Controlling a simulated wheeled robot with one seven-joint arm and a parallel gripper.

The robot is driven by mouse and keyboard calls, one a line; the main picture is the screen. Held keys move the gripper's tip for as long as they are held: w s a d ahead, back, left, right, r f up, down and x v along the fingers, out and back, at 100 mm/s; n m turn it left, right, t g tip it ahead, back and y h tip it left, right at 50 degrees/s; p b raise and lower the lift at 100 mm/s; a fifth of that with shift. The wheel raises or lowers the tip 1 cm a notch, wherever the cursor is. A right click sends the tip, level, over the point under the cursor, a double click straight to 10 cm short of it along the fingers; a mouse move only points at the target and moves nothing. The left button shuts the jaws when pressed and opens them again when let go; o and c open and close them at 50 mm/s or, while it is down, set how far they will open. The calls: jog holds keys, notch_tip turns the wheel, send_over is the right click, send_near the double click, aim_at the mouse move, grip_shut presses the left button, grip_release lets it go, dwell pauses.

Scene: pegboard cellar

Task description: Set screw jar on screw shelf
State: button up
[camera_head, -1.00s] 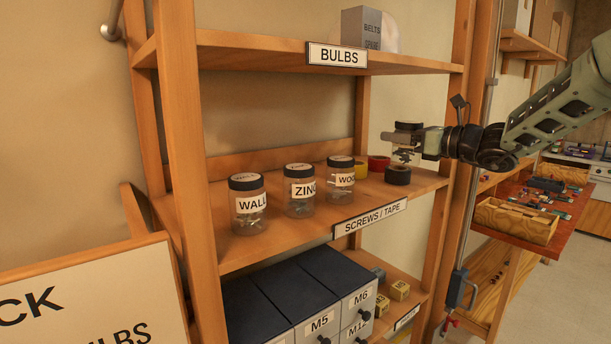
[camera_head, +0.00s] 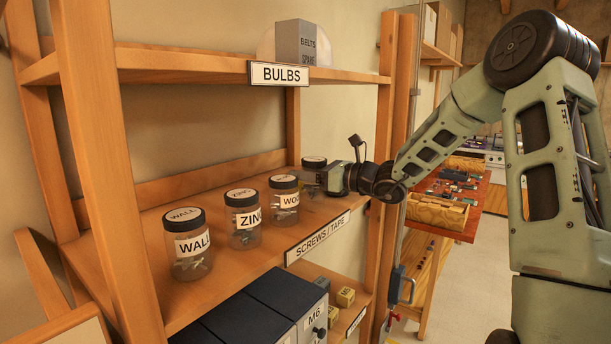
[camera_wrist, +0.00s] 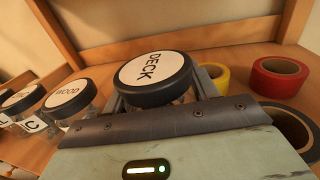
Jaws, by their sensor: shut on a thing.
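The DECK jar (camera_wrist: 155,75), a clear jar with a black lid, is between the fingers of my gripper (camera_wrist: 160,98). In the head view the jar (camera_head: 314,163) stands upright at the right end of the row on the SCREWS / TAPE shelf (camera_head: 225,272), beside the WOOD jar (camera_head: 285,199). My gripper (camera_head: 325,179) is shut on it from the right. The jar's base is partly hidden, so I cannot tell whether it touches the shelf. The ZINC jar (camera_head: 243,217) and WALL jar (camera_head: 187,243) stand further left.
Yellow tape (camera_wrist: 219,78), red tape (camera_wrist: 278,80) and black tape (camera_wrist: 296,128) lie right of the held jar. The BULBS shelf (camera_head: 200,62) is overhead. Dark drawers (camera_head: 262,306) sit below. A wooden upright (camera_head: 383,130) bounds the right end.

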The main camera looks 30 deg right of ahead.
jog(key=shift+f, duration=0.8)
jog(key=shift+f, duration=0.15)
jog(key=o, duration=1.2)
jog(key=shift+r, duration=0.25)
jog(key=b+v, duration=0.3)
jog(key=v, duration=0.9)
jog(key=shift+b, duration=0.3)
